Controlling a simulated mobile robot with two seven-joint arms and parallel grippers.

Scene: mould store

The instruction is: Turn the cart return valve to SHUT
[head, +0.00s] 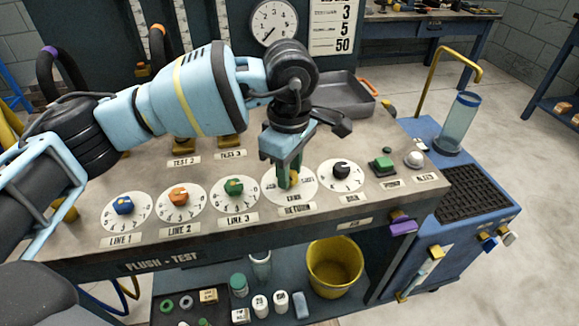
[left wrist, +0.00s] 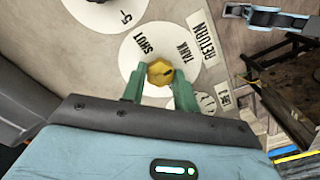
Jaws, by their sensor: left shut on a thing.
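The return valve is a yellow knob (left wrist: 160,72) on a white round dial (left wrist: 130,55) above a RETURN label (head: 297,210). In the left wrist view SHUT and TANK can be read on the dial; the rest is partly behind my fingers. A dark mark shows on the right part of the knob, but its exact pointing is hard to tell. My left gripper (head: 288,178) comes down from above, its green fingers shut on the knob from both sides; the fingers also show in the left wrist view (left wrist: 158,84). My right gripper is not in view.
Dials with a blue knob (head: 124,205), an orange knob (head: 178,195) and a green knob (head: 234,187) stand left of the valve. A black knob (head: 341,170) and a green button (head: 383,164) are to the right. A grey tray (head: 341,97) lies behind.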

